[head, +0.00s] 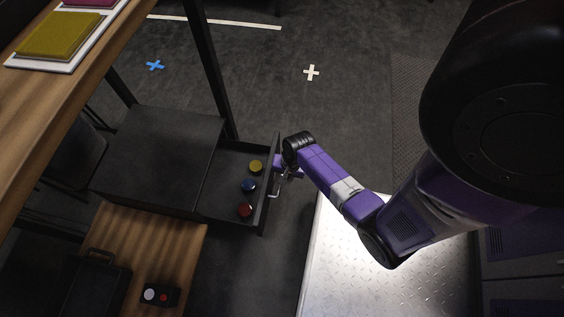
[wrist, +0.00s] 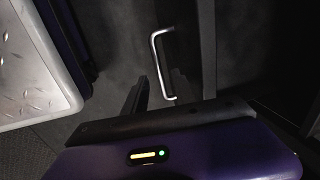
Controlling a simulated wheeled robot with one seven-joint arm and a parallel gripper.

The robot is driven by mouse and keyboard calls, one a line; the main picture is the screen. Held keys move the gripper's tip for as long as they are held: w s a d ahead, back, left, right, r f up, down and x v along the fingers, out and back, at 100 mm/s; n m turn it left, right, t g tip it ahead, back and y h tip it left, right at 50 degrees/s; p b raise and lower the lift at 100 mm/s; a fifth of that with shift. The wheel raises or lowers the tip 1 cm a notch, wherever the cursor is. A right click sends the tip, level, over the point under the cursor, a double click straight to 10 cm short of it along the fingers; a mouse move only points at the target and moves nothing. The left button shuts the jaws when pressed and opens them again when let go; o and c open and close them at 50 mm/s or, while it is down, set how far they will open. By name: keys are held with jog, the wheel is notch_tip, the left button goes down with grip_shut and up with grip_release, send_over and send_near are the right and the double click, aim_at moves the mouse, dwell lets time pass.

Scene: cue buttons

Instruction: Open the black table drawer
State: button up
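The black table drawer (head: 228,200) is pulled out from its dark cabinet (head: 160,157), with its inside exposed. A yellow button (head: 255,166), a blue button (head: 248,185) and a red button (head: 245,210) are in it. My gripper (head: 285,178) is just outside the drawer's front panel, beside the silver handle (head: 274,190). In the wrist view, the handle (wrist: 158,62) stands ahead of my gripper. A dark finger (wrist: 136,98) is left of the handle with a gap between them.
A wooden table (head: 60,105) carries a yellow pad at the upper left. A wooden surface (head: 165,235) below the cabinet holds a small box with white and red buttons (head: 158,295). A metal plate (head: 350,270) lies at the lower right.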

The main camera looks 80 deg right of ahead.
jog(key=r+p, duration=0.1)
jog(key=r, duration=0.1)
jog(key=s+r+p, duration=0.1)
jog(key=r, duration=0.2)
jog(key=shift+r, duration=0.1)
jog(key=shift+d, duration=0.1)
dwell(0.4)
